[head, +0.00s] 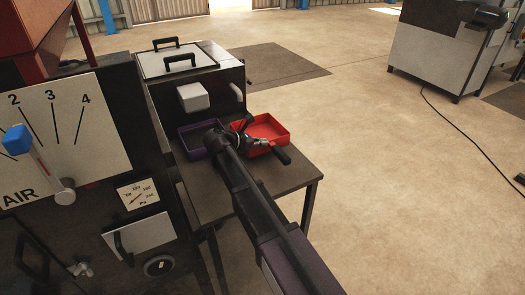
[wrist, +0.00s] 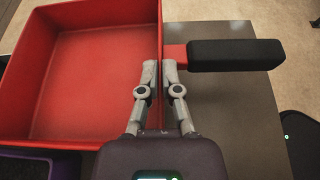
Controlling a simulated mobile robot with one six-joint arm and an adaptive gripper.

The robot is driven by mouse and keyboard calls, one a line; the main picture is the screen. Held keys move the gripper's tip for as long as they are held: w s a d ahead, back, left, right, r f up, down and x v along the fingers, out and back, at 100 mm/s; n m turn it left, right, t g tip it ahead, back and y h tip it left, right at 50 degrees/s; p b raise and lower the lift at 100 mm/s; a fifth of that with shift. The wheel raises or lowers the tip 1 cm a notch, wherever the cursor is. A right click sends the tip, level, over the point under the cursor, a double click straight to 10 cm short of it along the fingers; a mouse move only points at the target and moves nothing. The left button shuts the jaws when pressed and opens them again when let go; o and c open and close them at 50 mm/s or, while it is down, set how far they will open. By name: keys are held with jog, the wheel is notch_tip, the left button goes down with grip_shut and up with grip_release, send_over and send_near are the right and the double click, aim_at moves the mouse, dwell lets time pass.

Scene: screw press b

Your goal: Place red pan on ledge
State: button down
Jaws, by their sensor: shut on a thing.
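The red pan (head: 266,131) is a shallow square tray with a black handle. It is at or just above the right part of the dark ledge (head: 262,184) beside the machine; I cannot tell if it touches the surface. In the wrist view the pan (wrist: 85,85) fills the upper left and its black handle (wrist: 235,54) points right. My gripper (wrist: 165,68) is shut at the pan's right wall, where the handle joins it. In the head view my gripper (head: 240,140) is partly hidden by my arm.
A purple tray (head: 190,146) lies left of the red pan, partly behind my arm. A black machine box with a light top and handles (head: 180,62) stands behind the ledge. A control panel (head: 60,130) with a blue-tipped lever is at left. The ledge's front is clear.

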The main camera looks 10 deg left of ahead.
aim_at(262, 149)
jog(key=shift+f+b, duration=1.45)
jog(key=shift+f, duration=0.2)
jog(key=shift+f, duration=0.1)
jog(key=c, duration=0.8)
grip_release()
jog(key=shift+r, duration=0.2)
jog(key=p+v, duration=0.4)
jog(key=v, duration=0.8)
jog(key=shift+p, duration=0.35)
